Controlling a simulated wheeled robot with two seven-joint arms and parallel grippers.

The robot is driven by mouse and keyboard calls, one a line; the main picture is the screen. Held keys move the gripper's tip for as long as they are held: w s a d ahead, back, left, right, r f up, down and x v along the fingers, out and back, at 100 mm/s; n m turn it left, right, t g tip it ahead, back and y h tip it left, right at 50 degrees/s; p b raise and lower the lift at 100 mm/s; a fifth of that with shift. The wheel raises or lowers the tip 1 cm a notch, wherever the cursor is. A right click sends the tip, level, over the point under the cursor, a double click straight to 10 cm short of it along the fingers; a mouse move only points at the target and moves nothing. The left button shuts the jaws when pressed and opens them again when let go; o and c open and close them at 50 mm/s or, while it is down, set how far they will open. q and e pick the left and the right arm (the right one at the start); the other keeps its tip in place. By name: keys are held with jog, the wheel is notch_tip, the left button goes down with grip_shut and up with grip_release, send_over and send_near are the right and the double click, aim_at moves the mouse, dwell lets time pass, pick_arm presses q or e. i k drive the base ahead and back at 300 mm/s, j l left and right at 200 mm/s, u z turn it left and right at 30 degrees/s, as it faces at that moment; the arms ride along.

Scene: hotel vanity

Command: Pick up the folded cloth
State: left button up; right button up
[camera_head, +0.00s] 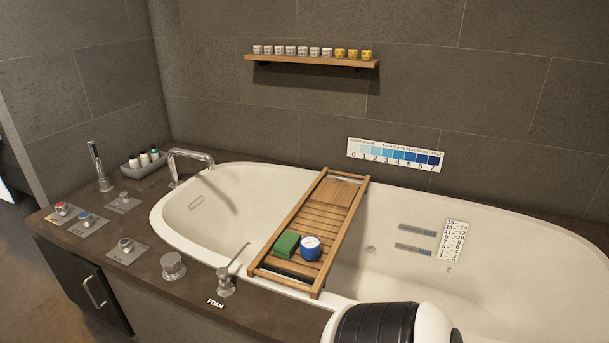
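A small green block-shaped thing (287,244) lies at the near end of the wooden bath tray (264,258). It may be the folded cloth, but it is too small to tell cloth from sponge or box. A round blue and white thing (310,248) sits just to its right on the tray. Neither of my grippers is in view. Only a white and black part of my own arm shows at the bottom edge, right of the middle.
The tray spans the white bathtub (480,215). A lever fitting (227,281) stands left of the tray's near end. Several knobs, a tap (188,160) and a bottle caddy (143,163) occupy the left ledge. A shelf of small cups (310,60) hangs above.

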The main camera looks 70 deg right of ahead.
aim_at(287, 244)
jog(key=z, duration=2)
jog(key=i+j, duration=0.05)
jog(key=j, duration=0.05)
